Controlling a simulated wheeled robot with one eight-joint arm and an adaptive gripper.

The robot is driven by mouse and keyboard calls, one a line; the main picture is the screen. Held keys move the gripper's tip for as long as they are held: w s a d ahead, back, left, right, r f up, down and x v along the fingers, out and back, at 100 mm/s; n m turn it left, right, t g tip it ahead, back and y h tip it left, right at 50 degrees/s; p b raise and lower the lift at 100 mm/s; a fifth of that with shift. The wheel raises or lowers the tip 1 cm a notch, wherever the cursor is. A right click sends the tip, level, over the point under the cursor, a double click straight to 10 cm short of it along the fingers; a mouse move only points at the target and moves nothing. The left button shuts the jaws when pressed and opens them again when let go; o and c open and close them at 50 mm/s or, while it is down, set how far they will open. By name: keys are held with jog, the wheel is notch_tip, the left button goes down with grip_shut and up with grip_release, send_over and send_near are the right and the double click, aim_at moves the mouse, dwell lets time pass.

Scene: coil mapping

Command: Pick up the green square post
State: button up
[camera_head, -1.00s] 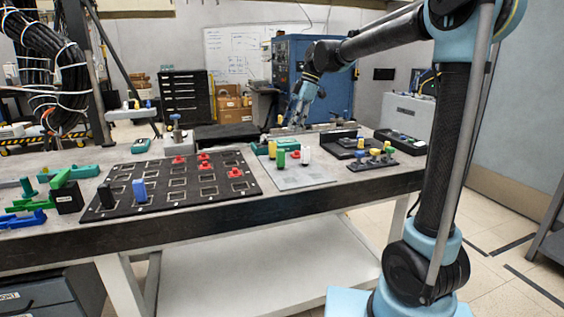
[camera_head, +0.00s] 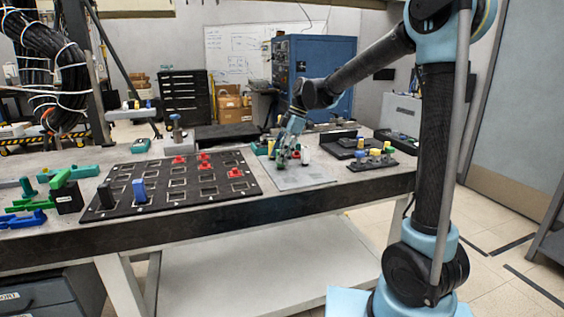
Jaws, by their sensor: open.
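The green square post (camera_head: 279,162) stands upright on the grey plate (camera_head: 303,179), near its back edge. My gripper (camera_head: 286,155) is low over the posts, fingers pointing down, and partly covers the green post. The gripper is open. Its fingers look very close to the post or on either side of it; at this size I cannot tell whether they touch it. A white post (camera_head: 305,157) stands just right of the gripper. The yellow post behind is mostly hidden by the gripper.
A black board (camera_head: 175,180) with square recesses lies to the left, holding several red pieces, a blue post (camera_head: 139,190) and a black post (camera_head: 106,194). A dark rack (camera_head: 371,160) with small pegs is on the right. Green and blue parts lie at the far left.

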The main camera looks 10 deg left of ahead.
jog(key=shift+a+f, duration=0.1)
jog(key=shift+f, duration=0.15)
jog(key=shift+c, duration=0.6)
grip_shut()
